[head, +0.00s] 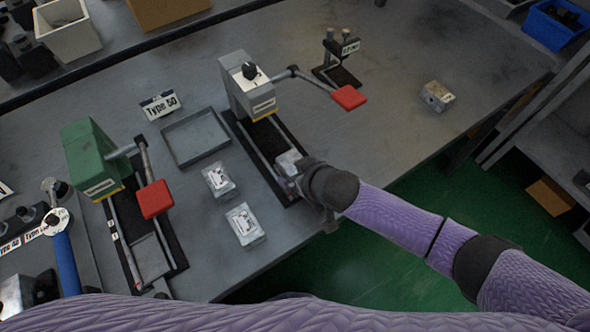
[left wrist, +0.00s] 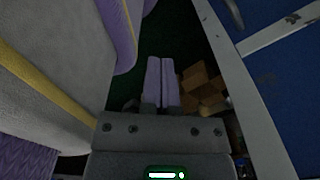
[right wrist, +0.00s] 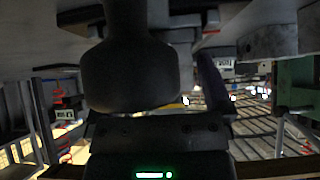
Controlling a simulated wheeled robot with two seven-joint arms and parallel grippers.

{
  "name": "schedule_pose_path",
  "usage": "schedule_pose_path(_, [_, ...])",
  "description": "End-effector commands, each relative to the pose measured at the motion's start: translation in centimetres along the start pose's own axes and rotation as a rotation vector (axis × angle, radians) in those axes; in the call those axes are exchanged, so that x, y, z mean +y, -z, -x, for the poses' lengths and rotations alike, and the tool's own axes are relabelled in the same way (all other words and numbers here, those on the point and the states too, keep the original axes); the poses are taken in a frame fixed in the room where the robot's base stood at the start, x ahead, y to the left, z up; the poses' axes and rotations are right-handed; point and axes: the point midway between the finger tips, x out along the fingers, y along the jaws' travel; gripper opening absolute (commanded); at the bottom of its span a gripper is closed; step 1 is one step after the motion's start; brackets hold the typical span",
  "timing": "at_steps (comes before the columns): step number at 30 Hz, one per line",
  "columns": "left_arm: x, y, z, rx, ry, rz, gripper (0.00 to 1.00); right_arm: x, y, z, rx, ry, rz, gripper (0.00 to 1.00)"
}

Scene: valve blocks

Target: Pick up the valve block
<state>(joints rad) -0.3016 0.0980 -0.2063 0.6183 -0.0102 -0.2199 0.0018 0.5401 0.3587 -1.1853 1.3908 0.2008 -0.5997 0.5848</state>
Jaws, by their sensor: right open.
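A silver valve block (head: 289,162) sits on the dark rail of the grey press (head: 240,85). My right gripper (head: 298,180) is low over that rail beside the block. It is open; its tips are mostly hidden by my wrist, so I cannot tell if it touches the block. In the right wrist view a dark rounded part (right wrist: 128,65) covers much of the jaws, and one purple finger (right wrist: 213,85) shows. Two more valve blocks (head: 218,180) (head: 245,224) lie left of the rail, and another (head: 438,96) lies at right. My left gripper (left wrist: 163,82) is shut and empty, away from the table.
An empty grey tray (head: 195,137) and a "Type 50" sign (head: 160,104) stand left of the grey press. Its red-handled lever (head: 349,97) reaches right. A green press (head: 90,155) with a red pad (head: 154,199) stands further left. The tabletop at right is mostly clear.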

Motion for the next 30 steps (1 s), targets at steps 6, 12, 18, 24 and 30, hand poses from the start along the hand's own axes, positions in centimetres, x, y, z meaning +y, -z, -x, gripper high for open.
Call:
schedule_pose_path(6, [-0.1, 0.1, 0.1, 0.002, 0.001, 0.000, 0.00, 0.0, 0.1, 0.1, 0.000, 0.000, 0.000, 0.72])
schedule_pose_path(12, [-0.1, 0.1, 0.1, 0.002, 0.002, 0.001, 0.00, 0.0, 0.0, 0.1, 0.000, 0.000, 0.000, 0.30])
schedule_pose_path(18, [-0.1, 0.1, 0.1, 0.002, 0.002, 0.002, 0.00, 0.0, 0.0, 0.1, 0.000, 0.000, 0.000, 0.00])
schedule_pose_path(24, [-0.1, 0.0, 0.1, 0.002, 0.002, 0.003, 0.00, 0.0, 0.1, 0.1, 0.002, 0.000, 0.000, 0.00])
schedule_pose_path(30, [-0.1, 0.3, 2.2, 0.006, 0.002, 0.001, 0.00, 0.0, 2.9, 2.8, 0.007, 0.000, 0.001, 0.00])
